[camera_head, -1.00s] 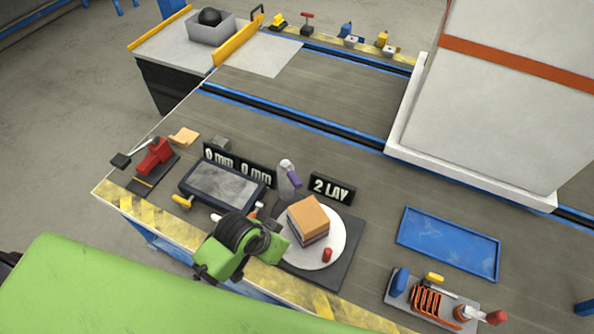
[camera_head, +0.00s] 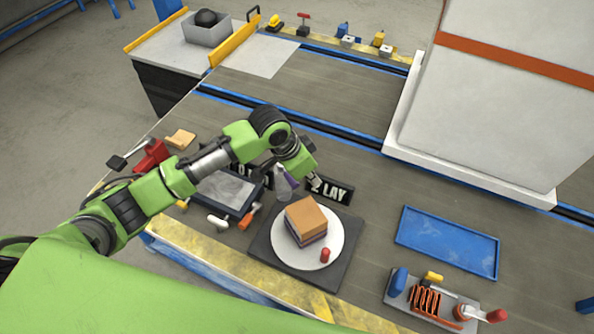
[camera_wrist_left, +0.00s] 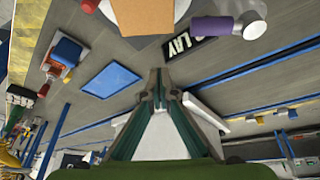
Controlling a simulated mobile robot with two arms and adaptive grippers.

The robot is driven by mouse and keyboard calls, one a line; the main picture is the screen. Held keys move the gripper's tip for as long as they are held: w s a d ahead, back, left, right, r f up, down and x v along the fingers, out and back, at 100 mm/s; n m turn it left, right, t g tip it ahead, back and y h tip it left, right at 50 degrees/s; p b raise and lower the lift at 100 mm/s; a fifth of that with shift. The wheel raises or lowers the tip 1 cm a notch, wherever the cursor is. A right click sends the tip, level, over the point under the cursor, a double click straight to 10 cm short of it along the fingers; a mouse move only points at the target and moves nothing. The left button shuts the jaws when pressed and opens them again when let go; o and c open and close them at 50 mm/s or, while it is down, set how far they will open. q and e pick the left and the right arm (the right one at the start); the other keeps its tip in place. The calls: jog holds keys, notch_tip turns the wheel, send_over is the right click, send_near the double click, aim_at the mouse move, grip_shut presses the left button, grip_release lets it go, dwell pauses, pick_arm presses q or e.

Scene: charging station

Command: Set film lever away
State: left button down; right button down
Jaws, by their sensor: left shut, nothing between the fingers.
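No part is labelled as the film lever, and I cannot tell which one it is. A bottle-like piece with a purple sleeve (camera_head: 284,182), perhaps the film roll, stands behind the round white plate (camera_head: 328,256); it also shows in the wrist view (camera_wrist_left: 226,27). A red-topped peg (camera_head: 325,255) is at the plate's front right. A tan-topped block stack (camera_head: 306,218) sits on the plate. My right gripper is not in view.
White-handled (camera_head: 218,222) and orange-handled (camera_head: 250,215) levers lie near the grey screen panel (camera_head: 226,190). A red lever device (camera_head: 152,156) is at far left, partly hidden by my arm. A blue tray (camera_head: 447,243) and a coil fixture (camera_head: 428,300) are at right.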

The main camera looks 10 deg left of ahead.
pick_arm(q)
notch_tip(320, 180, up, 4)
jog(key=r+y, duration=0.1)
send_over(289, 177)
jog(key=w+d, duration=0.1)
jog(key=d, duration=0.2)
jog(key=shift+w+a, duration=0.35)
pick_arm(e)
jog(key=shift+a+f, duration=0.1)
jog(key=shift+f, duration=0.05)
pick_arm(q)
jog(key=shift+f, duration=0.1)
